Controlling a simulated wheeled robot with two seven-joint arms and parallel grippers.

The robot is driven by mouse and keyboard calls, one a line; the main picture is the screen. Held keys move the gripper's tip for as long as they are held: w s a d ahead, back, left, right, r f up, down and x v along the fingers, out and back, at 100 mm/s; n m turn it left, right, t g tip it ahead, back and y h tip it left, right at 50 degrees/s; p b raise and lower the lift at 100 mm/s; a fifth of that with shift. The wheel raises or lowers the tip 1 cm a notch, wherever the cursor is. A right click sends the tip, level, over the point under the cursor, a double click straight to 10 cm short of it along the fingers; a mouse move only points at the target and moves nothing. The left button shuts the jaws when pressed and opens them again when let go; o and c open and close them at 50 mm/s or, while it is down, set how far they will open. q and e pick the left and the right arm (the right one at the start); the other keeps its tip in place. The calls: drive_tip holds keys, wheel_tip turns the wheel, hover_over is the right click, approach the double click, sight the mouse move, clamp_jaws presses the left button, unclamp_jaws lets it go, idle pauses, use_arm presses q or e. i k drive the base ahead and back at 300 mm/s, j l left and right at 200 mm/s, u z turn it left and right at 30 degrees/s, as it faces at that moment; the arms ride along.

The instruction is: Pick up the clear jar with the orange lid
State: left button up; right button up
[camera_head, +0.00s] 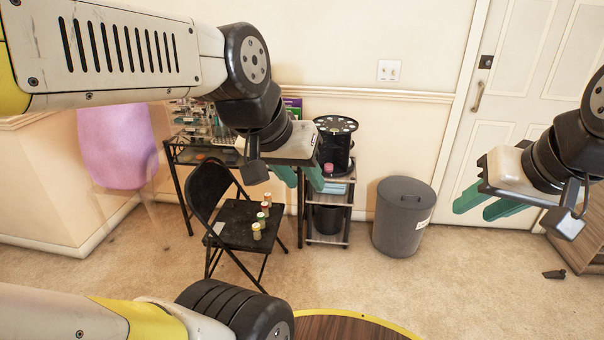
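Several small jars stand upright in a row on the seat of a black folding chair (237,238). The front jar (256,232) has a yellowish lid, and one behind it (261,219) looks green-topped. The farther jars (266,203) have reddish or orange tops. They are too small to tell which is the clear jar with the orange lid. My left gripper (302,182) is in the air, above and right of the jars in the picture. Its teal fingers are apart and nothing shows between them. My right gripper (478,212) is open and empty at the far right.
The chair's backrest (208,195) rises left of the jars. A desk (200,154) with small items stands behind. A narrow shelf (328,240) and a grey lidded bin (403,217) stand right of the chair.

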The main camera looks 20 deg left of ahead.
sight(267, 195)
drive_tip(key=i+l+u, duration=0.1)
drive_tip(key=i+u, duration=0.35)
drive_tip(key=i+l+u, duration=0.3)
drive_tip(key=i+u, duration=0.15)
drive_tip(key=i+l+u, duration=0.75)
drive_tip(key=l+u, duration=0.2)
drive_tip(key=i+l+u, duration=0.2)
drive_tip(key=l+u, duration=0.25)
drive_tip(key=l, duration=0.3)
